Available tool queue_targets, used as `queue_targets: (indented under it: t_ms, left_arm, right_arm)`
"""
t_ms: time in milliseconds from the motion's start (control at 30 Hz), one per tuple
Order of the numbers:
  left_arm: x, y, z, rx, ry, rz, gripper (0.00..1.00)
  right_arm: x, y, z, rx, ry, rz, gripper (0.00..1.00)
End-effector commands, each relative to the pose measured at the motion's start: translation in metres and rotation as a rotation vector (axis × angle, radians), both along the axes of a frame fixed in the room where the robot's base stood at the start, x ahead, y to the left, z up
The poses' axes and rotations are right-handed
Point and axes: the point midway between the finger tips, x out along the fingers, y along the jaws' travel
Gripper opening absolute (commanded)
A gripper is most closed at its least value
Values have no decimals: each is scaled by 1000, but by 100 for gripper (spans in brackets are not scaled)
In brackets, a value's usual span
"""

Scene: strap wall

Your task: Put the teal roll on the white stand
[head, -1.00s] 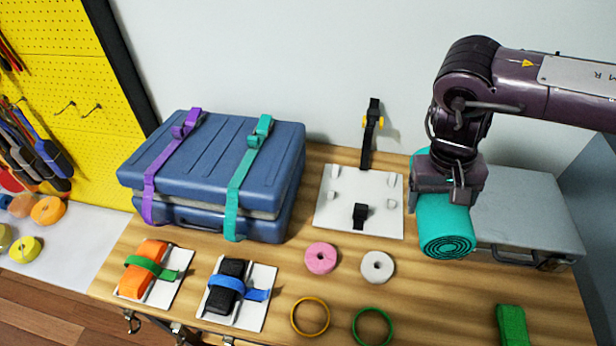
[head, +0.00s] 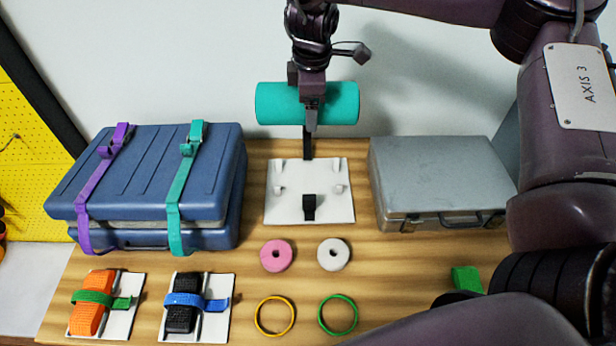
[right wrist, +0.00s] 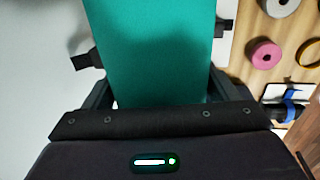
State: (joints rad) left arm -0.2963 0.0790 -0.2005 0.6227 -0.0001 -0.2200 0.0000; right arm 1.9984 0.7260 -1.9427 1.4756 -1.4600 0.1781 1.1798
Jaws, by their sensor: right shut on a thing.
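The teal roll (head: 335,103) is held in the air by my right gripper (head: 308,108), which is shut around its middle. The roll lies level, its length running left to right in the head view. It also fills the upper middle of the right wrist view (right wrist: 150,50), between the fingers. The white stand (head: 285,208) lies flat on the table below and in front of the roll, with small white pegs and a black strap piece at its front. A black strap (head: 308,145) rises at its back edge, partly hidden by the roll and gripper. My left gripper is not in view.
A blue case (head: 150,175) with purple and teal straps stands left of the stand. A grey case (head: 440,180) is to its right. Pink (head: 277,266) and white (head: 322,262) rolls lie in front, with yellow (head: 258,326) and green (head: 322,322) rings nearer.

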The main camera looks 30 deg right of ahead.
Motion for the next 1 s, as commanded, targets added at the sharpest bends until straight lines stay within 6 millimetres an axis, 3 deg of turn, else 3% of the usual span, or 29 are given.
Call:
queue_targets:
  t_ms: [167, 533, 633, 867, 1000]
  left_arm:
    - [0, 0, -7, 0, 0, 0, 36]
    - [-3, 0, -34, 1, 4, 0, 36]
    - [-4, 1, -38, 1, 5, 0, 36]
    - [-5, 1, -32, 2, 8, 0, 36]
    - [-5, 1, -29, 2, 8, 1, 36]
  right_arm:
    - [-1, -1, -32, 0, 7, 18, 55]
    - [-1, -1, -131, 0, 5, 14, 55]
    - [0, -1, -147, 0, 5, 14, 55]
    - [0, -1, -163, -3, 2, 16, 55]
    - [0, -1, -185, -3, 5, 15, 55]
